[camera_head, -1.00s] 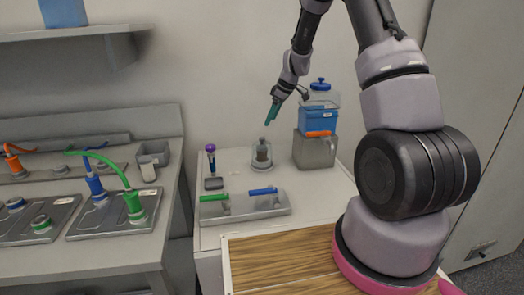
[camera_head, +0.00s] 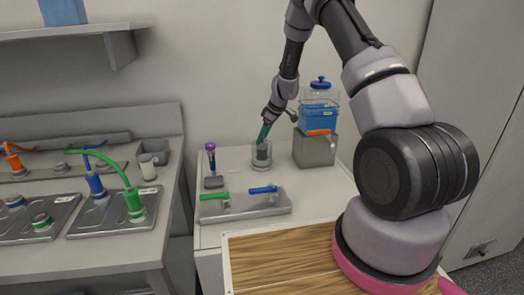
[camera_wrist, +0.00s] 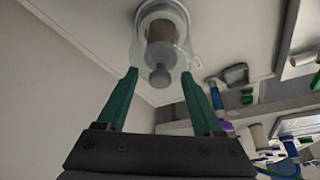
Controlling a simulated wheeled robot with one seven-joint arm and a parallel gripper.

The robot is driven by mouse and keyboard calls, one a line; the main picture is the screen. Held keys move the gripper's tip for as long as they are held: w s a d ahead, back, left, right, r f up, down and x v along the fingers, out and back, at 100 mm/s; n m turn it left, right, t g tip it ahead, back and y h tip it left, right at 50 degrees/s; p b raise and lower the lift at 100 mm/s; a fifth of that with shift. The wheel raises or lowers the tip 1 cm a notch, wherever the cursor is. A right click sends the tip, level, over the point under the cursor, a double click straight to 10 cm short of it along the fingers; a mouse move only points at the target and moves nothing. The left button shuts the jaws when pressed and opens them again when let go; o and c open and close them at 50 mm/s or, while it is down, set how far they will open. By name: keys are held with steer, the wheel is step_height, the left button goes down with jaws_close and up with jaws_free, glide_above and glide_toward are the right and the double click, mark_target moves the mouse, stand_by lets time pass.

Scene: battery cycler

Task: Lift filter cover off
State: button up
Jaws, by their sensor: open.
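The filter cover (camera_head: 254,158) is a clear cylinder over a brown filter core on the white side table. In the wrist view the clear cover (camera_wrist: 183,18) shows at top centre, with a grey knob (camera_wrist: 159,76) on its near end and the brown core inside. My gripper (camera_head: 264,133) is just above the cover in the head view and hides its top. In the wrist view my gripper (camera_wrist: 161,80) has its two green fingers apart, with the knob between the fingertips. I see no contact between fingers and knob.
A grey container with a blue-filled tank (camera_head: 318,120) stands close to the right of the cover. A purple-topped tool (camera_head: 211,160) stands to the left. A grey tray (camera_head: 240,207) with green and blue handles lies in front.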

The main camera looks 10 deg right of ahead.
jaws_close()
stand_by(1.3)
